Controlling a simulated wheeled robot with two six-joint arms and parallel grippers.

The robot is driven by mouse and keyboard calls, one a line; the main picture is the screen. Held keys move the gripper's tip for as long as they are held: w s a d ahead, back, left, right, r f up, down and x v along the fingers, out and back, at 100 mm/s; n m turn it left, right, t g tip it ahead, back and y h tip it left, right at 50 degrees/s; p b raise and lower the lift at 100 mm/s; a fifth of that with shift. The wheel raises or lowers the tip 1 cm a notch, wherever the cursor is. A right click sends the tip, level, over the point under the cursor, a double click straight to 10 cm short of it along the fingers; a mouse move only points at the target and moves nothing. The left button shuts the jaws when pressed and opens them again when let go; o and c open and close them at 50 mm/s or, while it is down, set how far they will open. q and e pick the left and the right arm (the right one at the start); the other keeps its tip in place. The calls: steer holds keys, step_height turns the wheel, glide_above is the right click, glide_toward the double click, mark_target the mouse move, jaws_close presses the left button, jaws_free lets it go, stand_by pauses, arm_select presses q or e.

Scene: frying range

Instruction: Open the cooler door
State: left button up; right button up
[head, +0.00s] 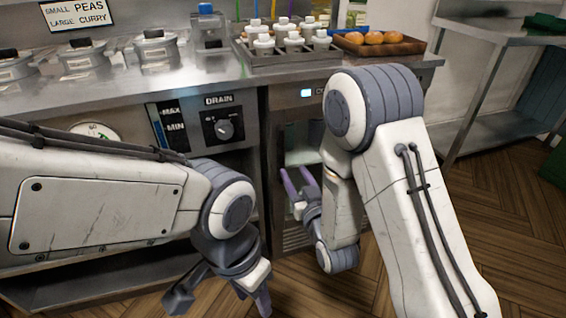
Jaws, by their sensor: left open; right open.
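The cooler (283,101) is built in under the right part of the steel counter, with a small lit display (306,93) at its top. Its front shows a dark frame with a paler area inside. My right arm covers much of it, and I cannot tell whether the door is shut or ajar. No handle can be made out. My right gripper (298,178) is in front of the cooler, open, with its purple fingers pointing up; contact with the door cannot be told. My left gripper (220,299) is open and empty, low over the floor at the bottom centre.
A fryer panel with a drain knob (224,129) is left of the cooler. On the counter stand lidded pots (157,48), a rack of white-capped bottles (277,60) and a tray of buns (420,46). A steel table (482,32) stands at right. Wooden floor (508,215) is clear there.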

mark_target(283, 151)
steer(key=b+x, duration=0.1)
steer(key=x, duration=0.9)
steer(key=shift+s, duration=0.1)
jaws_close()
steer(key=shift+d, duration=0.1)
stand_by(1.0)
